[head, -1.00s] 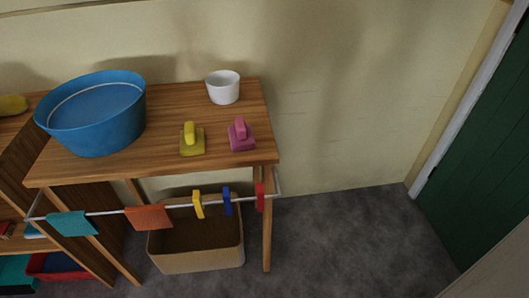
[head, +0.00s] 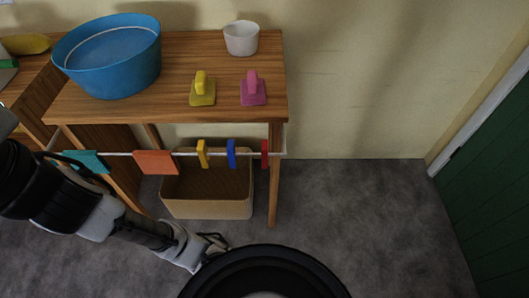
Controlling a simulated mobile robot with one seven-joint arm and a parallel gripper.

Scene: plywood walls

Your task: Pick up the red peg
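The red peg (head: 265,153) hangs on a thin pale rail along the front of the wooden table, close to the rail's right end. A blue peg (head: 231,153) and a yellow peg (head: 202,153) hang to its left, spaced apart. My arm reaches in from the left edge, and my gripper (head: 214,243) is low in the picture, in front of and below the rail. It is apart from the red peg. Its fingers are small, dark and partly hidden by a round black part of mine, so their opening does not show clearly.
An orange cloth (head: 155,162) and a teal cloth (head: 88,161) hang farther left on the rail. A tan bin (head: 207,209) stands below. The tabletop (head: 177,69) holds a blue tub (head: 108,60), a white cup (head: 241,39) and yellow and pink handled blocks. Floor right of the table is clear.

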